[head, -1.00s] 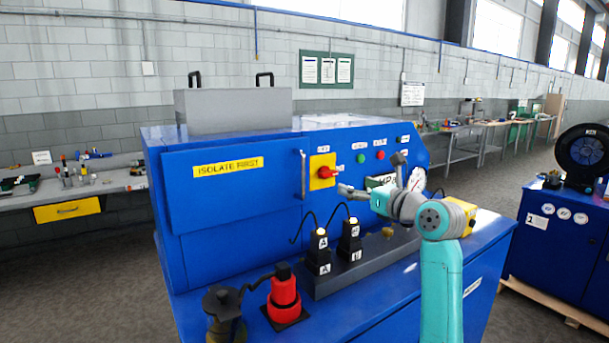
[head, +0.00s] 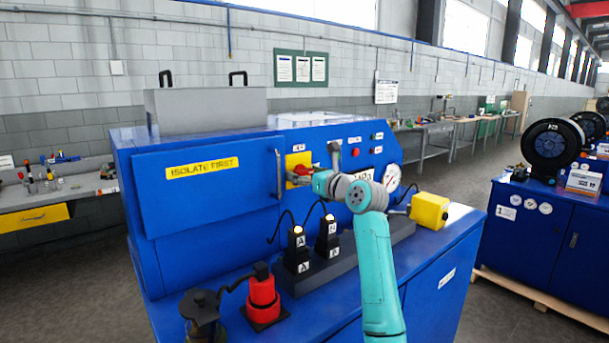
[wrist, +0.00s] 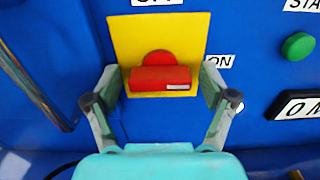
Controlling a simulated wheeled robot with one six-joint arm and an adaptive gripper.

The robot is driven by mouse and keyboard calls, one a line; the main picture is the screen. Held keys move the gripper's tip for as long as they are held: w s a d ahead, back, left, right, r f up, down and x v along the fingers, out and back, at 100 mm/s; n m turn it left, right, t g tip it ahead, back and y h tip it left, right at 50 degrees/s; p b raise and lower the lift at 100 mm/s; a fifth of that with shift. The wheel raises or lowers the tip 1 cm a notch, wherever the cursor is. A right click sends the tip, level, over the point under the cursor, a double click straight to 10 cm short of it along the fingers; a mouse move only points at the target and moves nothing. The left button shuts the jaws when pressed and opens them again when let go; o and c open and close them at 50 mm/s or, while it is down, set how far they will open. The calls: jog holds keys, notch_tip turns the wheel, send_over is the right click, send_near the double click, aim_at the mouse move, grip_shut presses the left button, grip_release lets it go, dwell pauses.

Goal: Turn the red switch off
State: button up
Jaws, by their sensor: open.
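The red switch (wrist: 160,78) sits on a yellow plate (wrist: 125,40) on the blue machine front. Its handle lies horizontal, and its white mark is at the right end, toward the "ON" label (wrist: 218,62). A partly cut-off label, seemingly "OFF", is above the plate. In the head view the switch (head: 304,169) is partly hidden by my gripper (head: 296,179). In the wrist view my gripper (wrist: 160,86) is open, with one finger on each side of the red handle. A gap shows between each finger and the handle.
A green button (wrist: 298,45) is right of the switch. The door handle (head: 278,173) stands out close to its left. Below are black plugs (head: 298,250) with lit tops and cables, and a red connector (head: 263,295). A yellow box (head: 429,211) is at right.

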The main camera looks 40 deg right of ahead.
jog(key=c, duration=1.2)
jog(key=shift+o, duration=0.2)
jog(key=shift+n, duration=0.3)
jog(key=n, duration=0.3)
jog(key=shift+d+n, duration=0.1)
jog(key=shift+n, duration=0.2)
jog(key=n, duration=0.9)
jog(key=shift+d, duration=0.1)
jog(key=n, duration=0.4)
jog(key=shift+r+n, duration=0.1)
jog(key=shift+n, duration=0.2)
